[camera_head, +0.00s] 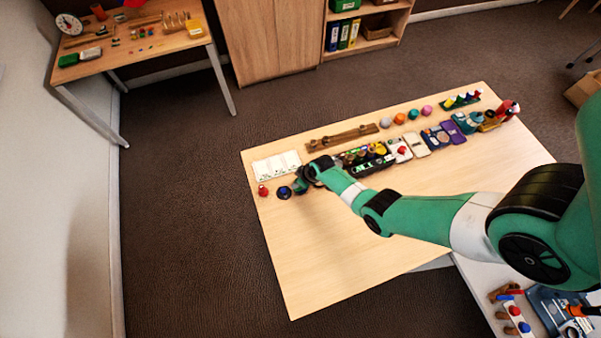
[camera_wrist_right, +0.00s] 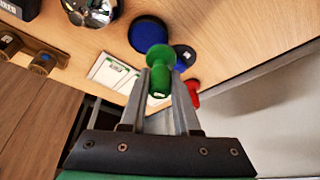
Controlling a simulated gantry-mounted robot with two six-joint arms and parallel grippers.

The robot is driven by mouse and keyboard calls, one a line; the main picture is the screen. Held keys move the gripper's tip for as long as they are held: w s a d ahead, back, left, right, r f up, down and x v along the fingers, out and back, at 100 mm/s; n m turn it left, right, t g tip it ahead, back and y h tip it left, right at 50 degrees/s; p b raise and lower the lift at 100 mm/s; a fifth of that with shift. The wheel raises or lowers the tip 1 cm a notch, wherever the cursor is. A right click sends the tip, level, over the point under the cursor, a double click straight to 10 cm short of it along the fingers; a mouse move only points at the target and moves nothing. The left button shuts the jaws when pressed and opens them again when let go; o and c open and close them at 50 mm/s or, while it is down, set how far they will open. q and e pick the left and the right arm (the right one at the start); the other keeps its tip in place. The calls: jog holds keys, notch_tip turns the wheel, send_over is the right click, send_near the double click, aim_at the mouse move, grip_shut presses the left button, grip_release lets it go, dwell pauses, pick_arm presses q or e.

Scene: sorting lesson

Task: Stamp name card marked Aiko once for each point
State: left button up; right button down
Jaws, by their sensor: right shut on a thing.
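My right gripper (camera_head: 301,183) (camera_wrist_right: 160,82) is shut on a green stamp (camera_wrist_right: 158,68), seen clearly in the right wrist view. In the head view the stamp is mostly hidden by the gripper. White name cards (camera_head: 277,165) lie at the table's far left corner, just beyond the gripper. They also show in the right wrist view (camera_wrist_right: 111,73), with small green marks; I cannot read any names. A blue round piece (camera_wrist_right: 150,33) shows close by the stamp in the wrist view. My left gripper is not in view.
A red piece (camera_head: 263,190) stands near the table's left edge. A dark tray of stamps (camera_head: 366,160) and a wooden rack (camera_head: 342,137) are right of the cards. Several coloured items line the far side. The front of the table (camera_head: 320,260) is clear.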

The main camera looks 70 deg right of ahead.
jog(key=shift+n, duration=0.7)
jog(key=w+d+b, duration=0.1)
jog(key=w+d+f+b, duration=0.1)
jog(key=w+d+b, duration=0.1)
jog(key=w+b, duration=0.1)
jog(key=shift+d+f, duration=0.3)
jog(key=shift+d, duration=0.05)
notch_tip(320, 180, up, 3)
jog(key=m+b, duration=0.1)
jog(key=b, duration=0.3)
send_over(288, 160)
jog(key=s, duration=0.2)
pick_arm(q)
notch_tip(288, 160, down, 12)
jog(key=b, duration=0.2)
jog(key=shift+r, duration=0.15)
pick_arm(e)
jog(key=shift+w+a+f, duration=0.1)
jog(key=shift+f, duration=0.75)
pick_arm(q)
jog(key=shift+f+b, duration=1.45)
jog(key=shift+b, duration=0.2)
pick_arm(e)
jog(key=shift+f, duration=1.5)
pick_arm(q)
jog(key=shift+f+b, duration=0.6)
pick_arm(e)
jog(key=shift+f, duration=0.6)
